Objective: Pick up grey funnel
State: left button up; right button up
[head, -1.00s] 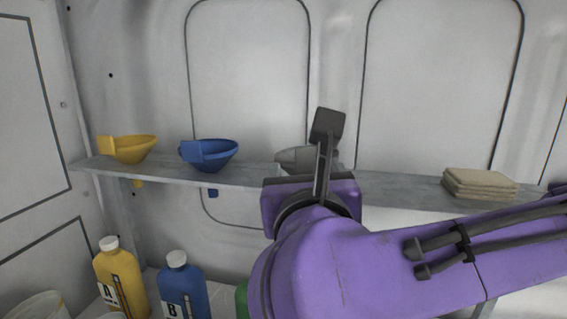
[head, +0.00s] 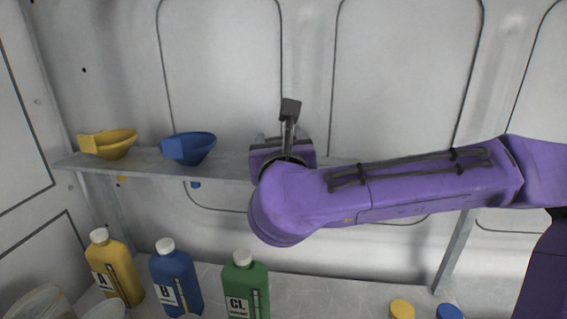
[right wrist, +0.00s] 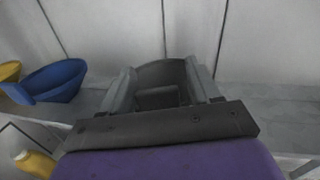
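The grey funnel (right wrist: 162,74) is in the right wrist view, straight ahead, with its dark round wall beyond the fingers and a blocky tab (right wrist: 158,97) between them. My right gripper (right wrist: 162,86) has its two fingers apart, one on either side of the tab. I cannot tell whether they touch it. In the head view my right gripper (head: 283,143) is at the shelf, right of the blue funnel, and its wrist hides nearly all of the grey funnel. My left gripper is not in view.
On the shelf (head: 225,163) stand a blue funnel (head: 188,148) and a yellow funnel (head: 109,144) to the left. Below are yellow (head: 115,270), blue (head: 177,284) and green (head: 245,285) bottles. The wall is close behind the shelf.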

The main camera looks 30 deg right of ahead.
jog(key=shift+w+f, duration=0.1)
grip_shut()
notch_tip(320, 180, up, 10)
jog(key=b, duration=0.2)
jog(key=shift+w+b, duration=0.15)
jog(key=shift+b, duration=0.2)
jog(key=shift+f, duration=0.1)
